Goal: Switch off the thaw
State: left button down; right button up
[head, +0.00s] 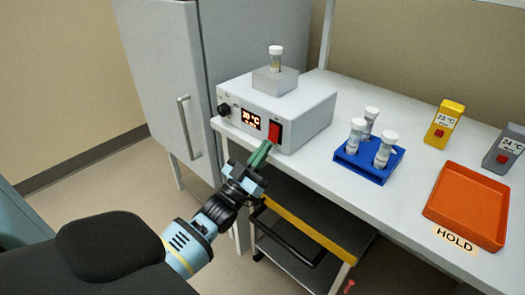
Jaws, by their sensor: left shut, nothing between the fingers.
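The thaw unit (300,119) is a white box at the left end of the white bench. Its front has a black knob (224,110), a lit red display (250,119) and a red rocker switch (274,132). A grey block (275,80) on its top holds one capped vial (275,58). My left gripper (262,150), with green fingers, is shut and empty. Its tips are just below the red switch in the picture; I cannot tell if they touch the unit. My right gripper is not in view.
A blue rack (370,165) with 3 capped vials stands right of the unit. An orange tray (468,207) sits by a HOLD label (455,240). Yellow (444,124) and grey (503,149) temperature devices stand behind. A grey cabinet (165,80) is left; a cart (305,235) is below the bench.

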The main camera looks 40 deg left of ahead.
pick_arm(q)
jog(key=w+f+t+b, duration=0.1)
jog(key=b, duration=0.2)
jog(key=shift+f+b, duration=0.15)
jog(key=shift+b, duration=0.2)
jog(key=shift+w+t+b, duration=0.15)
jog(key=shift+t+b, duration=0.15)
jog(key=shift+b, duration=0.2)
jog(key=shift+r, duration=0.3)
jog(key=shift+f, duration=0.1)
